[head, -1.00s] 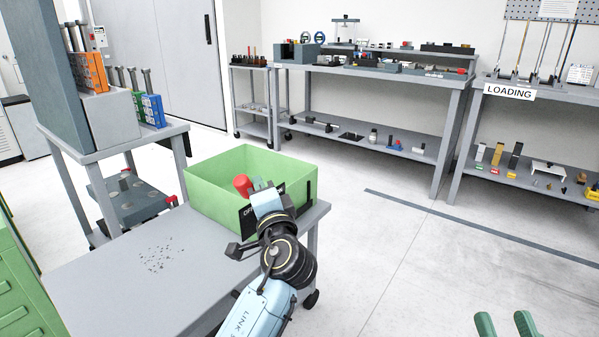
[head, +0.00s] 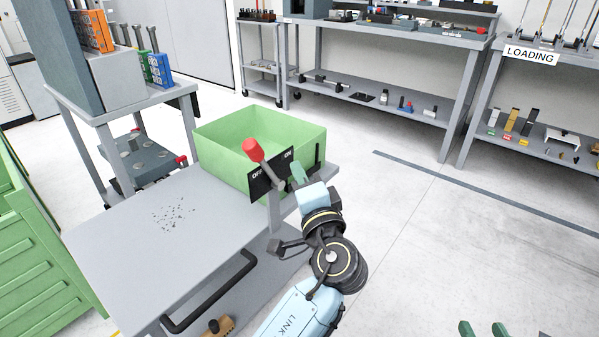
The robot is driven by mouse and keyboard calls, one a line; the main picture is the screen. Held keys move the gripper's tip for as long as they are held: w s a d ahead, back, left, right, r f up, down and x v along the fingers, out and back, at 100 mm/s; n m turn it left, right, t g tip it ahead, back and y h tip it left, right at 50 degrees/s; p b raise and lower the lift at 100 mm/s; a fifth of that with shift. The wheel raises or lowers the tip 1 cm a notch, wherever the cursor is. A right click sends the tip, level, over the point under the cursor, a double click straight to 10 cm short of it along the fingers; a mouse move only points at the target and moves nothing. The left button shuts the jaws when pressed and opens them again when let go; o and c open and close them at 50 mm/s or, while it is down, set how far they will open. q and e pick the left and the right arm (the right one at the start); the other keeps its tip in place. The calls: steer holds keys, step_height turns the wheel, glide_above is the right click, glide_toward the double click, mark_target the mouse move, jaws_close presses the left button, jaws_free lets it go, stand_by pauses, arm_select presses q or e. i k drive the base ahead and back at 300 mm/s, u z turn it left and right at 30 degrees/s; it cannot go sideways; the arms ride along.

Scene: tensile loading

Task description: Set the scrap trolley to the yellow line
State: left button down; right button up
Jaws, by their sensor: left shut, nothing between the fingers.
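The scrap trolley (head: 130,235) is a grey table-like cart with a black handle bar (head: 210,292) on its near side and dark scrap bits on top. A green bin (head: 225,165) stands at its far end. A lever with a red knob (head: 254,150) stands before a black OFF/ON plate (head: 267,180) and leans left, toward OFF. My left gripper (head: 298,173) is shut and empty, just right of the lever by the ON side; contact is unclear. A sliver of yellow line (head: 115,334) shows at the bottom left. My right gripper (head: 483,329) shows only two separated green fingertips.
A green drawer cabinet (head: 40,250) stands close left of the trolley. A grey stand (head: 105,120) with coloured blocks is behind it. Workbenches (head: 385,80) line the back wall. The floor right of the trolley is clear, with a dark strip (head: 480,190).

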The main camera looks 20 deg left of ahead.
mark_target(186, 251)
steer(key=k, duration=1)
